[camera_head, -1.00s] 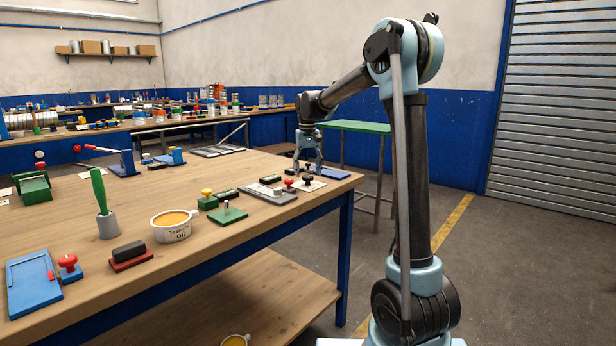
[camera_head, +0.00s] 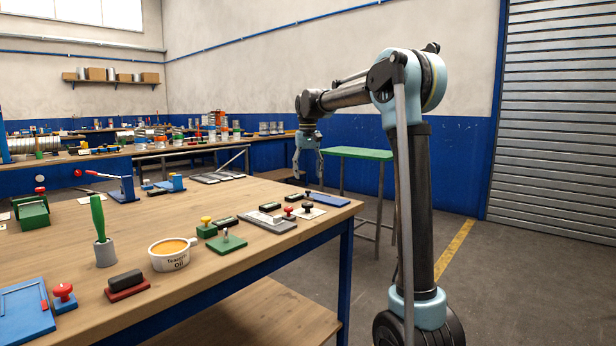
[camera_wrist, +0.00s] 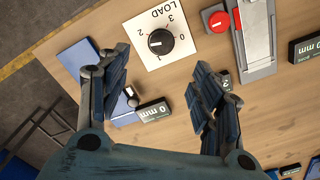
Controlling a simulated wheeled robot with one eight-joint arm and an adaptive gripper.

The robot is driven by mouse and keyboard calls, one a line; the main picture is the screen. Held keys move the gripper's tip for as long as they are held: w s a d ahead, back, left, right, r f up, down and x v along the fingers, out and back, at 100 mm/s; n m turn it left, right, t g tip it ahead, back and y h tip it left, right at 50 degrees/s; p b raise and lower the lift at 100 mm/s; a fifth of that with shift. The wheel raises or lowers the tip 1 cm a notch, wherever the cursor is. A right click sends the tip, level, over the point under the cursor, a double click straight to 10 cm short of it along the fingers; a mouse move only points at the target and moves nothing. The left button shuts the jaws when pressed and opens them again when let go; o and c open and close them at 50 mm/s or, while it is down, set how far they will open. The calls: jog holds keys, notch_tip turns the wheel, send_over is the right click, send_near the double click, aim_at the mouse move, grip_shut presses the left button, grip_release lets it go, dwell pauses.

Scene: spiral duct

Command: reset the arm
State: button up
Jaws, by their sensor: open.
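My gripper (camera_head: 307,160) hangs above the far right corner of the wooden workbench (camera_head: 330,220), fingers pointing down. In the wrist view my gripper (camera_wrist: 163,92) has its two fingers spread wide apart with nothing held between them. Below it lie a white card marked LOAD with a black knob (camera_wrist: 160,42) and a small block marked 0 mm (camera_wrist: 153,112). My gripper is apart from the bench top.
A red button (camera_wrist: 218,21) and a grey slide fixture (camera_wrist: 256,42) lie near the card. A tub marked oil (camera_head: 172,258) and a green-handled tool in a grey cup (camera_head: 105,252) stand at the left. A green table (camera_head: 360,153) stands behind.

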jog(key=s+d+f+m+t, duration=0.1)
jog(key=s+d+f, duration=0.2)
jog(key=s+d, duration=0.6)
jog(key=s+d+f, duration=0.3)
jog(key=s+d, duration=0.5)
jog(key=s, duration=0.4)
jog(key=s+d+f, duration=0.3)
jog(key=s+f, duration=0.7)
jog(key=s+d+f+m+t, duration=0.1)
jog(key=s+d+f, duration=0.3)
jog(key=s+f, duration=0.6)
jog(key=shift+s+d+f+m, duration=0.15)
jog(key=shift+s+f+m, duration=0.05)
jog(key=shift+f+m, duration=0.15)
